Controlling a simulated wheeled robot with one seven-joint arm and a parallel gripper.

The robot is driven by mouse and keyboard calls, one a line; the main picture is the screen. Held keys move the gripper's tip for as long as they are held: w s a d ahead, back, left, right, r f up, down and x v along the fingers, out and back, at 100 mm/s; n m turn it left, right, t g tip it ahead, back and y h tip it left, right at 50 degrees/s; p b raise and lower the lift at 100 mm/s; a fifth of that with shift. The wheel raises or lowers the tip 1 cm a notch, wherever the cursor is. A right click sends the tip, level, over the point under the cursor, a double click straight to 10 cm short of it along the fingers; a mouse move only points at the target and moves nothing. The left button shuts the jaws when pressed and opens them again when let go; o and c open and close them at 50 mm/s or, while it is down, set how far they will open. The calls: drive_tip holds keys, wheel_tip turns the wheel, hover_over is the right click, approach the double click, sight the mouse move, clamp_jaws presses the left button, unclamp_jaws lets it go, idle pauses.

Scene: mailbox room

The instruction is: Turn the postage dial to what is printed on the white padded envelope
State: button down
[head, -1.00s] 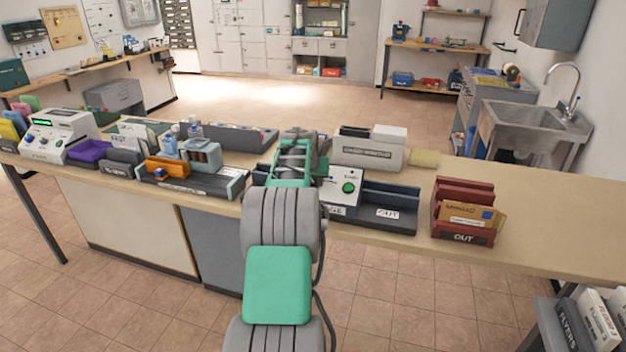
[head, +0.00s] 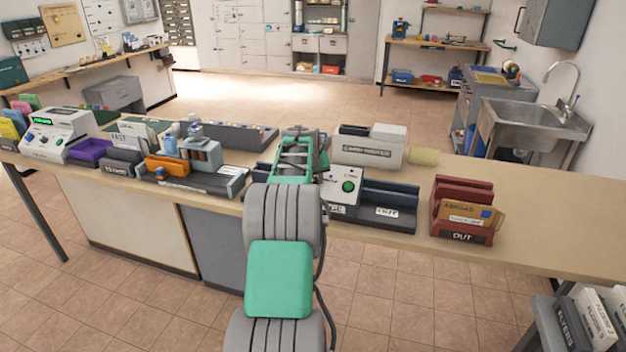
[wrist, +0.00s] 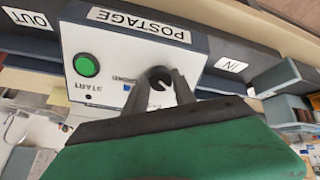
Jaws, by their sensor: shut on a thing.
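The postage machine's pale front panel (head: 337,178) shows in the head view just right of my arm, with its green button (head: 348,186). In the wrist view the panel (wrist: 115,50) is upside down, with a POSTAGE label (wrist: 138,24) and a green START button (wrist: 86,65). My gripper (wrist: 161,84) is shut on the dark postage dial (wrist: 159,74), one finger on each side. The fingers cover much of the dial, and its setting and marks cannot be read. In the head view my arm hides the dial. I cannot make out a white padded envelope.
The machine stands in a dark tray (head: 392,216) with an OUT label. A grey box (head: 367,153) stands behind. The bench's right end is clear.

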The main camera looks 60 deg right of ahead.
drive_tip(key=c, duration=1)
unclamp_jaws()
drive_tip(key=shift+c, duration=0.2)
drive_tip(key=b+v, duration=0.1)
drive_tip(key=v, duration=0.6)
drive_tip(key=shift+a+r, duration=0.25)
drive_tip(key=shift+r, duration=0.05)
